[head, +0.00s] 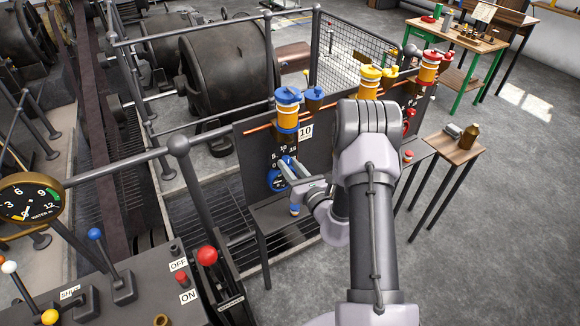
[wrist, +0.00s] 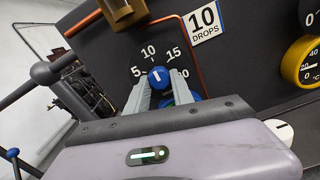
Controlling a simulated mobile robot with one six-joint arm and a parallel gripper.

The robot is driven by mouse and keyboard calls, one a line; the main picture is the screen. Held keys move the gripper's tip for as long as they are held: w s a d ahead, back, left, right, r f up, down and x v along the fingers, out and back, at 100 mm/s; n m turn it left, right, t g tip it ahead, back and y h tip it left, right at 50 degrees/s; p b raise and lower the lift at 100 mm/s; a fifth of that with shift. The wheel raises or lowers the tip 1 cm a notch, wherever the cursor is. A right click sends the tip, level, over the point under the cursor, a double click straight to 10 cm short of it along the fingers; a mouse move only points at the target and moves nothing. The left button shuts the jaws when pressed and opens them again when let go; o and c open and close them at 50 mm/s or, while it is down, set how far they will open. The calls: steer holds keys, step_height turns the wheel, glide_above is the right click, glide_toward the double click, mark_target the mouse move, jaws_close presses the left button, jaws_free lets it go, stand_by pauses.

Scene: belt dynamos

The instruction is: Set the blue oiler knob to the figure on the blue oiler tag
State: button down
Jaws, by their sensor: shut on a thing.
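The blue oiler knob (wrist: 160,77) is a round blue knob with a white pointer mark, on a dark panel among the figures 5, 10, 15 and 20. The mark points up and seems to lean toward 10, though it is small. The tag (wrist: 204,20) reads 10 DROPS; it also shows in the head view (head: 305,131). The blue-capped oiler (head: 288,105) stands above the knob. My gripper (wrist: 160,84) is shut on the knob, a finger on each side. It also reaches the panel in the head view (head: 286,166), hiding much of the knob.
A blue gauge (head: 275,180) sits just below the knob, partly behind my gripper. Yellow (head: 369,82) and red (head: 428,68) oilers stand farther right along the panel. A small wooden table (head: 455,148) is to the right. A railing (head: 200,190) stands at left.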

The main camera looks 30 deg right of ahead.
steer(key=c, duration=1.1)
jaws_free()
steer(key=s, duration=1.7)
steer(key=shift+s+d, duration=0.25)
steer(key=shift+d, duration=0.05)
